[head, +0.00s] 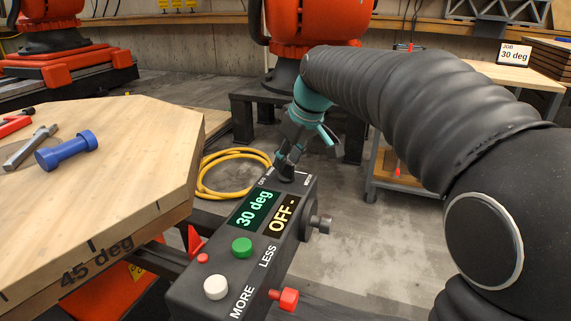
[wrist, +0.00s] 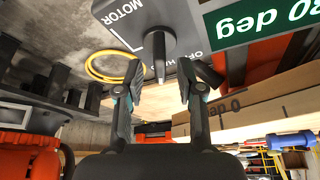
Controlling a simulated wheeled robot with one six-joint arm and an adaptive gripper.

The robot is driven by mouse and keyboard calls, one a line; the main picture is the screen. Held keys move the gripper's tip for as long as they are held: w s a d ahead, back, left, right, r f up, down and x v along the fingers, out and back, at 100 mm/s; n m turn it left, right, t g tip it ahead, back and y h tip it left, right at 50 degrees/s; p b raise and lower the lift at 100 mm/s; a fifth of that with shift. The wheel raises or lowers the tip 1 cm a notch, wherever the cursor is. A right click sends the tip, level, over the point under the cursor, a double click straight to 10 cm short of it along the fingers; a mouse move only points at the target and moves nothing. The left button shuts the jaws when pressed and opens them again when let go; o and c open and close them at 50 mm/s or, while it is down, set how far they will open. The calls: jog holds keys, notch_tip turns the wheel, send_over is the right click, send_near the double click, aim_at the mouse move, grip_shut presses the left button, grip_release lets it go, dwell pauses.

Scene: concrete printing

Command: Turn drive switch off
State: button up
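A dark control box (head: 255,262) stands at the centre of the head view. Its displays read "30 deg" (head: 254,210) in green and "OFF -" (head: 281,216) in yellow. The drive switch, a dark round knob with a raised bar (wrist: 157,52), shows in the wrist view near the labels "MOTOR" and "OFF". In the head view my gripper (head: 287,163) is at the box's far end and largely hides the switch. In the wrist view my gripper (wrist: 158,92) is open, with its fingers apart on either side of the knob's bar; I cannot tell whether they touch it.
A wooden table (head: 120,165) with tools, including a blue one (head: 66,151), is at left. A yellow hose (head: 215,188) lies behind the box.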

jog(key=shift+x, duration=0.75)
grip_shut()
jog(key=shift+n, duration=0.4)
jog(key=n+g+p, duration=0.1)
jog(key=n, duration=0.2)
jog(key=n+g+y+p, duration=0.1)
jog(key=n, duration=0.1)
jog(key=shift+r+n, duration=0.1)
jog(key=shift+n, duration=0.3)
jog(key=n+g+p, duration=0.2)
jog(key=n, duration=0.3)
jog(key=shift+n, duration=0.3)
grip_release()
